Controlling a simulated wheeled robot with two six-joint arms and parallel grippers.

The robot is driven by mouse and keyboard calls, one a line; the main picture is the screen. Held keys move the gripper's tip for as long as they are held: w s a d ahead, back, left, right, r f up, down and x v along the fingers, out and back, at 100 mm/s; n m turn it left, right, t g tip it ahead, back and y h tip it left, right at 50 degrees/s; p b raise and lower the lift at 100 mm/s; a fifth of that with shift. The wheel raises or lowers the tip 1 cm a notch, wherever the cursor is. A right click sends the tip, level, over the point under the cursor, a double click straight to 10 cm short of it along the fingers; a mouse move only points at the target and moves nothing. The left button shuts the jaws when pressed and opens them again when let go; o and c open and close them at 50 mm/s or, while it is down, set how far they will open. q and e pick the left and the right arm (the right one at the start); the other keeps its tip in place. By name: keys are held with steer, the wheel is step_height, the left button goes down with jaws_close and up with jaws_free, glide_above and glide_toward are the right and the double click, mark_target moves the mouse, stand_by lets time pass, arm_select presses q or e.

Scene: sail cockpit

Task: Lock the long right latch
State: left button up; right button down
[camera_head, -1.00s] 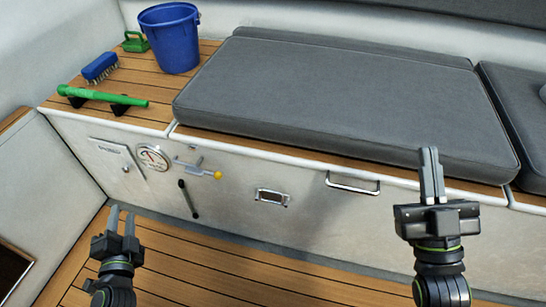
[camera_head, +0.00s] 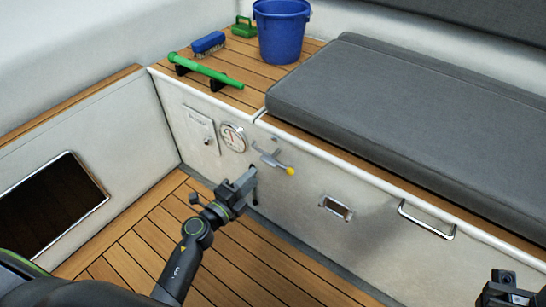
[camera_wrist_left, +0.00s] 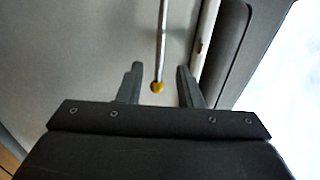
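A metal latch (camera_head: 268,158) with a long arm ending in a yellow knob (camera_head: 291,171) is on the white bench front, right of a round gauge. My left gripper (camera_head: 250,178) is just below and left of the knob in the head view. In the left wrist view, its fingers are open, and the latch rod (camera_wrist_left: 162,40) with its yellow knob (camera_wrist_left: 157,87) shows in the gap between them. Whether they touch it I cannot tell. Only part of my right gripper (camera_head: 508,291) shows at the bottom right corner; its fingers are not visible.
A round gauge (camera_head: 232,138) and a small panel (camera_head: 200,130) are left of the latch. A recessed catch (camera_head: 336,208) and a bar handle (camera_head: 427,222) lie right. A blue bucket (camera_head: 281,30), blue brush (camera_head: 208,43) and green tool (camera_head: 205,70) are on the bench top.

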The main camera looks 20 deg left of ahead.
mark_target(270, 159)
arm_select(q)
steer(key=b+x, duration=0.2)
steer(key=x, duration=0.8)
steer(key=shift+w+d, duration=0.15)
steer(key=shift+w, duration=0.2)
steer(key=shift+c, duration=0.2)
jaws_close()
steer(key=shift+f, duration=0.1)
